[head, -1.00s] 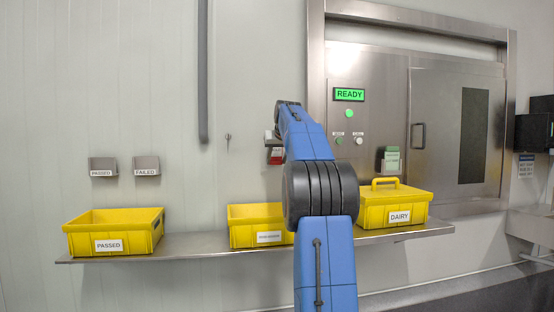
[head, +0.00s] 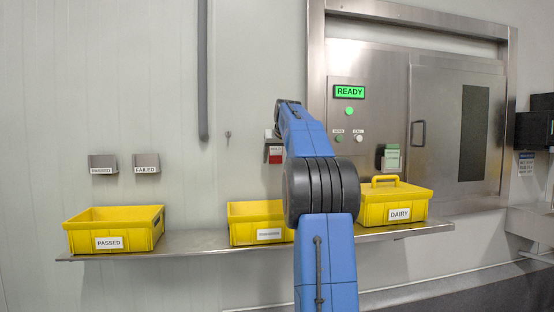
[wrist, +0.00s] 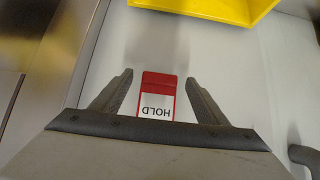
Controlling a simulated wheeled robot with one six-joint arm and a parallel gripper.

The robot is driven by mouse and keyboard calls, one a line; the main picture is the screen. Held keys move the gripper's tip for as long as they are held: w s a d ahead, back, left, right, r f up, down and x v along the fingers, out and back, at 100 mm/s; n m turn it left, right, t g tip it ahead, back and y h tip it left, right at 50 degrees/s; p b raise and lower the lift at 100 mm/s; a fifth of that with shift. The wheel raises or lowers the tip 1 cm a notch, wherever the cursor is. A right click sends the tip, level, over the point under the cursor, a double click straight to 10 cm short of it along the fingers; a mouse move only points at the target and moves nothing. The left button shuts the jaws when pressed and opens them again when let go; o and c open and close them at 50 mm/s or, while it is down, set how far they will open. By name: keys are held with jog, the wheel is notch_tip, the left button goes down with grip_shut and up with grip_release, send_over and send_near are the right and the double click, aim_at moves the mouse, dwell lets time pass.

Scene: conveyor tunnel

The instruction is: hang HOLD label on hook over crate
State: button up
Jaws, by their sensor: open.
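The HOLD label (wrist: 156,100) is a small red and white card and appears upside down in the wrist view. It lies between the two spread fingers of my gripper (wrist: 159,77), with a gap on each side. In the head view, part of the label (head: 275,156) shows just left of my arm, while my arm hides most of the gripper. A small hook (head: 228,135) is on the wall to the left of the label. The middle yellow crate (head: 245,232) stands on the shelf below, partly behind my arm.
A steel shelf (head: 190,244) carries the PASSED crate (head: 130,242) at left and the lidded DAIRY crate (head: 410,203) at right. PASSED (head: 103,164) and FAILED (head: 146,163) label holders are on the left wall.

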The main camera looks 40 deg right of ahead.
jog(key=v, duration=1.7)
jog(key=shift+a, duration=0.15)
dwell(0.3)
jog(key=s+a+f+n+y, duration=0.1)
jog(key=s+a+f, duration=0.2)
jog(key=a+f, duration=0.45)
jog(key=s+a+f+n+g+y, duration=0.1)
jog(key=s+a+f, duration=0.35)
jog(key=a, duration=0.65)
jog(key=s+a+f+n+y, duration=0.1)
jog(key=s+a+f, duration=0.2)
jog(key=a+f, duration=0.55)
jog(key=s+a+f+n, duration=0.1)
jog(key=s+a+f, duration=0.4)
jog(key=s+f, duration=0.2)
jog(key=s+a+f+n+g+y, duration=0.1)
jog(key=s+a+f, duration=0.4)
jog(key=f, duration=0.7)
jog(key=s+a+f+n+g, duration=0.1)
jog(key=s+a+f, duration=0.5)
jog(key=s+f, duration=0.3)
jog(key=shift+s+f+y, duration=0.25)
jog(key=shift+s+y, duration=0.05)
jog(key=shift+y, duration=0.1)
